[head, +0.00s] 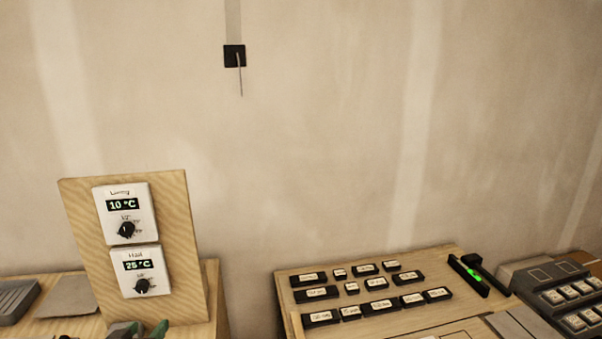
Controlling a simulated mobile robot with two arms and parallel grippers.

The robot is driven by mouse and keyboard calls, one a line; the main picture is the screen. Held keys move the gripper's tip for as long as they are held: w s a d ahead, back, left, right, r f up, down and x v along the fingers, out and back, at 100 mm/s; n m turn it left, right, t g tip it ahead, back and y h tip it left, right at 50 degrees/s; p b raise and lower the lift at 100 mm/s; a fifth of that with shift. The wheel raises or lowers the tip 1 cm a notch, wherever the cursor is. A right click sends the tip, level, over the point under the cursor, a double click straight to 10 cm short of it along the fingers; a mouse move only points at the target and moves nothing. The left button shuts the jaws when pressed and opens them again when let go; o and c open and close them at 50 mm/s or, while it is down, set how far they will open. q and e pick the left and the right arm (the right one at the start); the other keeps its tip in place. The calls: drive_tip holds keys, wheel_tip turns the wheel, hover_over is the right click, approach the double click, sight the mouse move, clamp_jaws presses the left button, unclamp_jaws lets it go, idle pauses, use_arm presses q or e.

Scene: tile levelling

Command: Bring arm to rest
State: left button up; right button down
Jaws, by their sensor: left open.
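At the bottom edge, left of centre, the tips of what looks like my left gripper (140,329) show in front of the wooden thermostat board. A grey piece and a green piece stand apart there, with nothing seen held between them. The rest of that gripper and its arm are cut off by the frame. My right gripper is not in view.
An upright wooden board (187,240) carries two thermostats, the upper (124,213) reading 10 °C and the lower (136,271) 25 °C. A wooden panel (290,290) holds several labelled black blocks and a green-lit level (472,270). A black switch (234,55) is on the wall.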

use_arm(q)
drive_tip(key=s+d+f+m+g+h, duration=0.1)
drive_tip(key=s+d+f+g, duration=0.3)
drive_tip(key=s, duration=0.6)
drive_tip(key=s+d+f+m+g, duration=0.25)
drive_tip(key=s+d+f, duration=0.25)
drive_tip(key=s+f, duration=0.3)
drive_tip(key=s+d+f+m+g+h, duration=0.1)
drive_tip(key=s+d+f+g, duration=0.3)
drive_tip(key=s, duration=0.7)
wheel_tip(320, 180, down, 33)
drive_tip(key=s+b, duration=0.2)
drive_tip(key=b, duration=0.4)
drive_tip(key=s+a+f+g+b, duration=0.2)
drive_tip(key=s+f+b, duration=0.1)
drive_tip(key=s+f, duration=1.3)
wheel_tip(320, 180, down, 3)
drive_tip(key=shift+a+r+y, duration=0.1)
drive_tip(key=shift+a+y, duration=0.2)
drive_tip(key=shift+a, duration=0.1)
drive_tip(key=shift+s, duration=0.1)
